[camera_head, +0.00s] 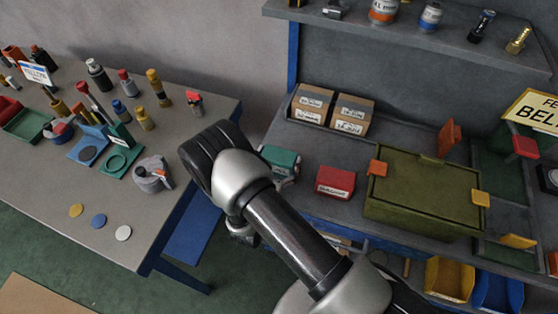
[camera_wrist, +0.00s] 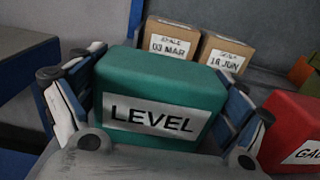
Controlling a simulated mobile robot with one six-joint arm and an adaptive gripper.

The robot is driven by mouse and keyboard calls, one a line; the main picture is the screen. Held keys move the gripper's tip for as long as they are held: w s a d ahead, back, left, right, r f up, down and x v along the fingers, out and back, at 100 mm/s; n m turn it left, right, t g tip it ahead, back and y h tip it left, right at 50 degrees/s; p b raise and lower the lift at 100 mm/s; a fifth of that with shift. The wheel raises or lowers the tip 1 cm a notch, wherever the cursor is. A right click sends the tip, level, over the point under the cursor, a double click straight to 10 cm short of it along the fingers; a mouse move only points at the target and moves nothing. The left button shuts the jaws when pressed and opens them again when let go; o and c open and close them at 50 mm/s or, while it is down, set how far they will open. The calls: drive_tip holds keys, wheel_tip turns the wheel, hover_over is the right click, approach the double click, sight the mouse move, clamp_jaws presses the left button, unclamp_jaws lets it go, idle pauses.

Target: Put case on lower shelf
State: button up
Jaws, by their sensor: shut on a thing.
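A teal case labelled "LEVEL" (camera_wrist: 165,90) fills the middle of the wrist view. My gripper (camera_wrist: 158,108) has a finger on each side of it and is shut on it. In the head view the teal case (camera_head: 281,156) shows at the bench's left end, partly hidden by my arm. I cannot tell whether it touches the bench top. A red case (camera_head: 335,181) stands on the bench to its right and also shows in the wrist view (camera_wrist: 295,130). The lower shelf under the bench is mostly hidden; bins show there at the right.
Two cardboard boxes (camera_head: 330,108) stand behind the case. A large olive crate (camera_head: 422,195) is on the bench to the right. A yellow bin (camera_head: 447,280) and a blue bin (camera_head: 498,291) sit below the bench. A cluttered table (camera_head: 110,225) stands left. An upper shelf (camera_head: 400,32) overhangs.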

wheel_tip(320, 180, up, 19)
drive_tip(key=p, duration=0.5)
drive_tip(key=s+d+f+m+h+b, duration=0.1)
drive_tip(key=d+f+b, duration=0.1)
drive_tip(key=d, duration=0.5)
drive_tip(key=s+d+f+g+h+b, duration=0.1)
drive_tip(key=s+d+f+b, duration=0.1)
drive_tip(key=d, duration=0.5)
drive_tip(key=shift+f+m+h+b, duration=0.3)
drive_tip(key=shift+f+m+b, duration=0.1)
drive_tip(key=shift+b, duration=0.4)
